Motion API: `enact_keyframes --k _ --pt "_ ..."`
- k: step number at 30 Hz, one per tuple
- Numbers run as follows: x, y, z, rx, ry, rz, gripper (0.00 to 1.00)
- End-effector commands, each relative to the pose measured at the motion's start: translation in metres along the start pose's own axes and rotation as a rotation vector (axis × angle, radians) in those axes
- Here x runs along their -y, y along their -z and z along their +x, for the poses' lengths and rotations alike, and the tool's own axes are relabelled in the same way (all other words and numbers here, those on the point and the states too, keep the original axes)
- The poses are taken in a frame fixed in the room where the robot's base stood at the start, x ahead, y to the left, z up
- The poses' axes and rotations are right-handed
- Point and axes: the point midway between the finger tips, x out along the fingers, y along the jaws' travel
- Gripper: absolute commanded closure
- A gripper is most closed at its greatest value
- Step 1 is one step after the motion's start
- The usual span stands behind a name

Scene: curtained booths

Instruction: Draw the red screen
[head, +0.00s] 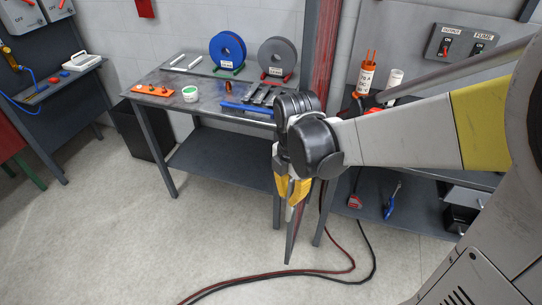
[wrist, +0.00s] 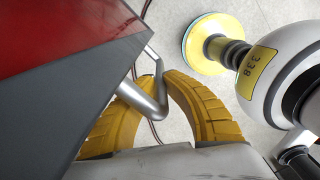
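The red screen (head: 326,50) shows in the head view as a narrow, folded red strip between the grey posts, running down behind my arm. In the wrist view a flat red panel (wrist: 60,30) with a dark grey lower band (wrist: 85,90) fills the upper left. A bent silver handle (wrist: 150,105) stands out from its edge. My gripper (head: 291,190) points down at the front of the bench. Its yellow fingers (wrist: 160,90) curve in on both sides of the handle and look closed on it. The exact contact is partly hidden by the handle and panel.
A workbench (head: 190,110) with cable reels (head: 228,50) stands behind my gripper on the left. Another bench with a lower shelf (head: 410,200) is at the right. Red and black cables (head: 290,272) lie on the floor. A round yellow-rimmed thing (wrist: 212,43) shows in the wrist view.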

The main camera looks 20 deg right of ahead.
Motion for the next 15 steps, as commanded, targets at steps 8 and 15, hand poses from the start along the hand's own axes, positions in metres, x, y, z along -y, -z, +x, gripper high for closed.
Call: enact_keyframes --k 8,15 --pt "0.005 0.009 -0.001 -0.002 0.0 -0.002 1.0" --pt "0.041 0.063 -0.003 -0.003 0.0 -0.009 1.0"
